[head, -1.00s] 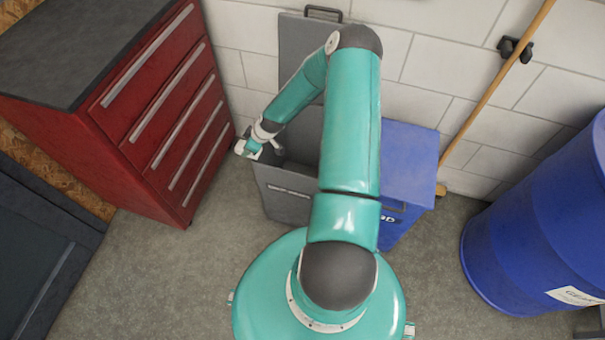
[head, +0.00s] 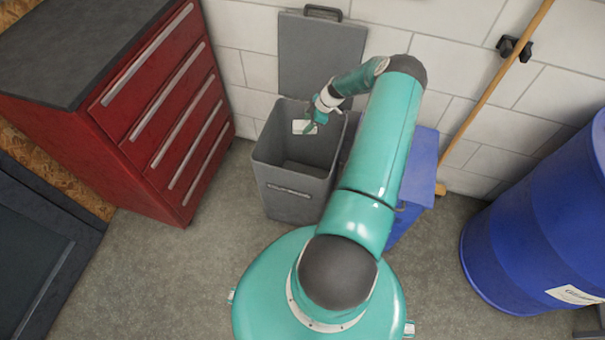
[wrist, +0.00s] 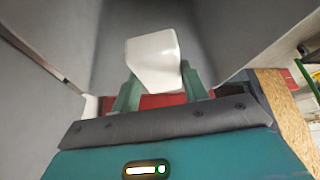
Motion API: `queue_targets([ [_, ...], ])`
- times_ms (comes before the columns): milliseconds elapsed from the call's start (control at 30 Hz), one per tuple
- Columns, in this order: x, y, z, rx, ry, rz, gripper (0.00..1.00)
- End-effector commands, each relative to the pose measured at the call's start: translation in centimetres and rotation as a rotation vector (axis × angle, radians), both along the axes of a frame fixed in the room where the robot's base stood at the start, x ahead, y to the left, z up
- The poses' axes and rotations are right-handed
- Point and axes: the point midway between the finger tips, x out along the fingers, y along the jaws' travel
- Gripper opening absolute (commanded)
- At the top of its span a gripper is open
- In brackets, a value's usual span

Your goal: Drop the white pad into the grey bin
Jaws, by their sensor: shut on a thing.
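The grey bin (head: 290,192) stands on the floor against the wall, its lid (head: 322,58) raised upright behind it. My gripper (head: 310,127) is over the bin's open top, toward its back right. It is shut on the white pad (head: 303,127). In the wrist view the white pad (wrist: 154,60) sits between the two green fingers of my gripper (wrist: 160,92), with grey bin walls (wrist: 255,30) around it. I cannot tell exactly how deep the pad is within the opening.
A blue bin (head: 420,165) stands right of the grey bin, partly behind my arm. A red drawer cabinet (head: 150,120) is at left. A blue barrel (head: 545,220) and a broom handle (head: 490,90) are at right. Floor (head: 170,275) in front is clear.

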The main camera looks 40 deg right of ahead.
Motion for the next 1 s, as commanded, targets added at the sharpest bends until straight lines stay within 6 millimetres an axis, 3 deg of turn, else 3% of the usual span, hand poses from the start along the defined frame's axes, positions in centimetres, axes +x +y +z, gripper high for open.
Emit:
queue_targets([
  [200, 0.1, 0.1, -1.9, 0.0, 0.0, 0.001, 0.23],
  [533, 0.1, 0.0, -2.2, -0.002, 0.0, 0.0, 0.23],
  [567, 0.1, 0.0, -2.2, -0.002, 0.0, 0.0, 0.5],
  [667, 0.1, 0.0, -2.2, -0.002, 0.0, 0.0, 0.7],
  [1000, 0.0, -0.1, -1.9, -0.001, 0.0, 0.0, 0.7],
])
